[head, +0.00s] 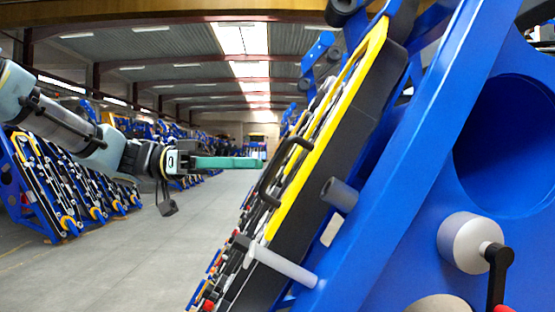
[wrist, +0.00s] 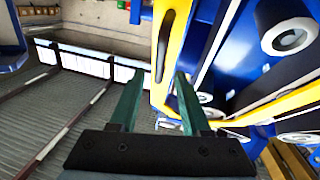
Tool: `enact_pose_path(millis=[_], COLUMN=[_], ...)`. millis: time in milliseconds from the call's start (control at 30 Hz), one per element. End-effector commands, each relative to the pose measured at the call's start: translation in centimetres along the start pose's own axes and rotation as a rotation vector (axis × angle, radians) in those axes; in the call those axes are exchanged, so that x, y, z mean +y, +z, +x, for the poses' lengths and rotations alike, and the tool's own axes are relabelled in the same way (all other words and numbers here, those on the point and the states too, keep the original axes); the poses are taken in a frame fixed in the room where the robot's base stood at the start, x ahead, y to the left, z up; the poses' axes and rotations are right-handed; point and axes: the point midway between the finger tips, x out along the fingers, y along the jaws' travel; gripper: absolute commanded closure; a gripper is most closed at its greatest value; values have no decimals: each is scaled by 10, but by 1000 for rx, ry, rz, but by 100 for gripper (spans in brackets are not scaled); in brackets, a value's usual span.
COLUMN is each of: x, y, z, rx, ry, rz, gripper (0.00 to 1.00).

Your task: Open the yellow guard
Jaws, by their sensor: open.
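The yellow guard (head: 338,112) is a long, tilted, yellow-edged panel on the blue machine, right of centre in the head view. A black bar handle (head: 268,176) stands out from its left side. My gripper (head: 262,163) comes in from the left with its green fingers level, their tips close to the handle. In the wrist view my gripper (wrist: 159,76) is open, with the fingers apart. The dark handle (wrist: 164,45) shows between and beyond the fingertips, beside the guard's yellow edge (wrist: 178,50). I cannot tell whether the fingers reach around the handle. The guard looks closed against the machine.
The blue chassis (head: 400,190) fills the right side, with a grey cylinder (head: 342,194) and a pale rod (head: 285,265) sticking out from the machine. More blue machines (head: 70,180) stand along the left. The grey floor (head: 130,255) between them is clear.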

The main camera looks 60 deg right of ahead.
Motion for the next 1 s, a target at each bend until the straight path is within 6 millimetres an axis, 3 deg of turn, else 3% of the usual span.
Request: enact_pose_path(millis=[100,300,733,1000], x=[1,0,0,0], y=[-3,-1,1,1], z=[24,49,58,58], rx=[-1,-1,-2,-2], ry=[3,0,-2,-2], rz=[-2,-3,-2,-2], gripper=[53,53,53,83])
